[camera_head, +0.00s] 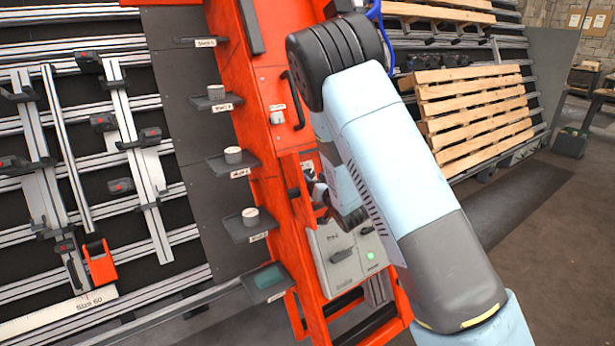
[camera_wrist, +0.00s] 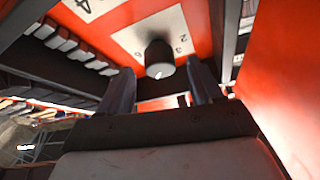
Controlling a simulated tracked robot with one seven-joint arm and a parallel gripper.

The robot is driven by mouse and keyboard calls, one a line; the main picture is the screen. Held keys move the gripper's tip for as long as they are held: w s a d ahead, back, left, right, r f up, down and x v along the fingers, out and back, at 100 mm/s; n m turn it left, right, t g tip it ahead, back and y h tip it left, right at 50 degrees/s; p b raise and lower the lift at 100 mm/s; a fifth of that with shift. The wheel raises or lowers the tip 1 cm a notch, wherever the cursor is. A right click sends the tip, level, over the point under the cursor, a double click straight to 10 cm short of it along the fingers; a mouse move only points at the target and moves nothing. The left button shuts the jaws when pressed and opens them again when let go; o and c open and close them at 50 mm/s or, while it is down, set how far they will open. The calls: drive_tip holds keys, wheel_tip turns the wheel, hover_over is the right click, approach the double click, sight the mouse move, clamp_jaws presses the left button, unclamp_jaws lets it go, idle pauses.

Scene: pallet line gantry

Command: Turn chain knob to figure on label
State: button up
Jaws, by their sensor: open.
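The black round knob (camera_wrist: 160,55) stands out from a white dial plate (camera_wrist: 140,35) on the red gantry in the wrist view. Small figures are printed around it; a 2 and what looks like a 6 can be made out. A separate white label (camera_wrist: 88,7) at the top left reads 4. My gripper (camera_wrist: 160,72) is open, with one dark finger on each side of the knob and gaps between. Whether the fingertips reach past its front face I cannot tell. In the head view my arm hides the knob, and my gripper is only partly visible.
The red gantry (camera_head: 270,75) carries small dark shelves (camera_head: 233,164), some with pale round pieces. Below my gripper is a grey box (camera_head: 350,262) with a black handle and green light. Red walls and dark bars crowd my gripper. A wooden pallet (camera_head: 470,110) leans behind.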

sight(309, 175)
drive_tip(key=shift+x, duration=1.5)
drive_tip(key=shift+c, duration=0.5)
drive_tip(key=shift+s, duration=0.1)
drive_tip(key=c, duration=0.9)
drive_tip(key=shift+a, duration=0.35)
drive_tip(key=shift+c, duration=0.3)
drive_tip(key=shift+d, duration=0.25)
drive_tip(key=shift+d+n+g+y, duration=0.15)
drive_tip(key=shift+n+g+y, duration=0.25)
drive_tip(key=shift+n+y, duration=0.8)
drive_tip(key=n+g+y, duration=0.1)
drive_tip(key=n, duration=0.3)
drive_tip(key=n+g+y, duration=0.1)
drive_tip(key=n+g, duration=0.1)
drive_tip(key=n, duration=0.1)
drive_tip(key=shift+f+n, duration=0.15)
drive_tip(key=shift+n, duration=0.55)
